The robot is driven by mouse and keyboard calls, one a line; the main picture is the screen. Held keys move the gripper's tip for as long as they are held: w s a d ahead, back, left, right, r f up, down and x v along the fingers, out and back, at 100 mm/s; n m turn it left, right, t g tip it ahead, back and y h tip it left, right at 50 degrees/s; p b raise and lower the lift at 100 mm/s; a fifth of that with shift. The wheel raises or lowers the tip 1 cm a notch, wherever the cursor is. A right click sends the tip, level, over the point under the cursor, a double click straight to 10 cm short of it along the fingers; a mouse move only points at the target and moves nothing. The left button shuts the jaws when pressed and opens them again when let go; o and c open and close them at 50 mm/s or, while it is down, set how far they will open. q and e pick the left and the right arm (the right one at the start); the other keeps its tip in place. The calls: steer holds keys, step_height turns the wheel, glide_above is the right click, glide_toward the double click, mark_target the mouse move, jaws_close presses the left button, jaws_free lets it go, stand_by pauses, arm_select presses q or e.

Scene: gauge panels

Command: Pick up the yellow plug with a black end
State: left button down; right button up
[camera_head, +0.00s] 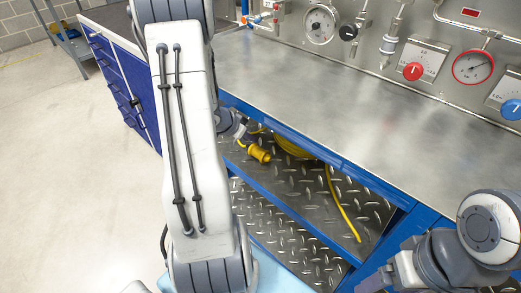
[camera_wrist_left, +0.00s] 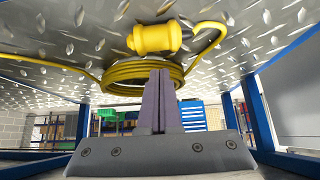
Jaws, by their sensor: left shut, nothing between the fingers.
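The yellow plug (camera_head: 260,154) lies on the upper diamond-plate shelf under the workbench, next to a coiled yellow cable (camera_head: 292,146). The plug (camera_wrist_left: 155,38) and the cable coil (camera_wrist_left: 140,75) also show in the left wrist view. In the head view my left arm hides part of the shelf, and the gripper is only partly seen just beside the plug. My right arm shows at the lower right, without a clear gripper.
The steel benchtop (camera_head: 300,95) overhangs the shelf, with a blue frame rail along its front edge. A lower diamond-plate shelf (camera_head: 285,240) lies beneath. Gauges and a red knob (camera_head: 413,71) sit on the back panel. Blue drawers (camera_head: 120,80) stand at left; the floor there is clear.

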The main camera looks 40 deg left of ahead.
mark_target(258, 153)
arm_select(q)
steer(key=b+x, duration=0.2)
steer(key=x, duration=0.5)
steer(key=shift+w+f+b, duration=0.15)
steer(key=shift+f+b, duration=0.2)
arm_select(e)
step_height(258, 153, down, 4)
steer(key=shift+r, duration=0.25)
